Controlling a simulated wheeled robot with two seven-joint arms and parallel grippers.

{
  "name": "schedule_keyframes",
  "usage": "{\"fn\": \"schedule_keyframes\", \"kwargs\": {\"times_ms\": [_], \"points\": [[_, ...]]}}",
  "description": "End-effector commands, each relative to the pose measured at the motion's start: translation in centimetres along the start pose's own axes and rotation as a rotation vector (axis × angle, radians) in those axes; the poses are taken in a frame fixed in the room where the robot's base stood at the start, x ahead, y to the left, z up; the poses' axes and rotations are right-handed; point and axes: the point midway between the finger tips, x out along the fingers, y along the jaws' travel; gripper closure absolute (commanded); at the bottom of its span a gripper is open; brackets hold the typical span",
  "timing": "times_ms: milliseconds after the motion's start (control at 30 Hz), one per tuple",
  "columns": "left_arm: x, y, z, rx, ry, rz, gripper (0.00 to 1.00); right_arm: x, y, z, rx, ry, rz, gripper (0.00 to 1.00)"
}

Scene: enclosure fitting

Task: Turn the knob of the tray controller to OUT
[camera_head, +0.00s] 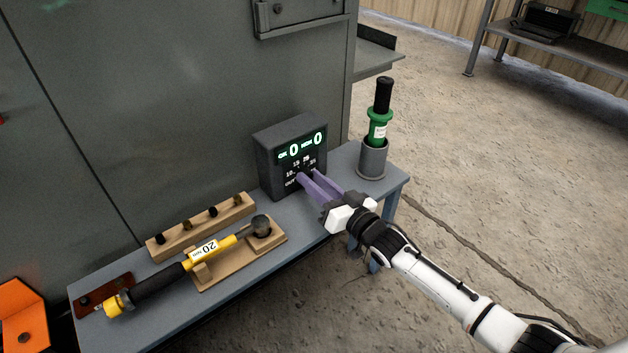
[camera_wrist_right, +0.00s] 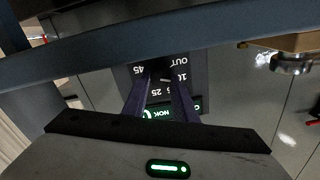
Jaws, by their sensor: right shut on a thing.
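The tray controller (camera_head: 268,160) is a dark grey box on the bench, with two green lit digits reading 0 and a dial marked with numbers and OUT. My right gripper (camera_head: 310,178) reaches its front face, with its purple fingers shut on the knob. In the right wrist view the controller face (camera_wrist_right: 191,74) is upside down, and the fingers (camera_wrist_right: 162,82) close around the dark knob (camera_wrist_right: 160,68) between the dial marks. The knob is mostly hidden, and I cannot tell which mark it points to. My left gripper is not in view.
The blue-grey bench (camera_head: 297,240) holds a yellow and black tool (camera_head: 165,278) on a wooden cradle, a wooden block with several dark pegs (camera_head: 203,226), and a green and black tool (camera_head: 379,118) in a grey cup (camera_head: 372,160). A grey cabinet (camera_head: 150,90) stands behind.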

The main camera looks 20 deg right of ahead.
Motion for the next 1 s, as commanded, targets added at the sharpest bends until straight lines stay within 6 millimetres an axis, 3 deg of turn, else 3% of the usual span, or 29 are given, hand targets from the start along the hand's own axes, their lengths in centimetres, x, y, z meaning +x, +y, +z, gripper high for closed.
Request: {"fn": "schedule_keyframes", "kwargs": {"times_ms": [700, 1000], "points": [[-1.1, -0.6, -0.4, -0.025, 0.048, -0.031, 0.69, 0.0, -0.2, 0.0, -0.542, 0.0, 0.0, 0.97], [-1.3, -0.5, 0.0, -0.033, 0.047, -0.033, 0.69, -0.1, -0.2, 0.1, -0.699, 0.001, 0.0, 0.97]]}}
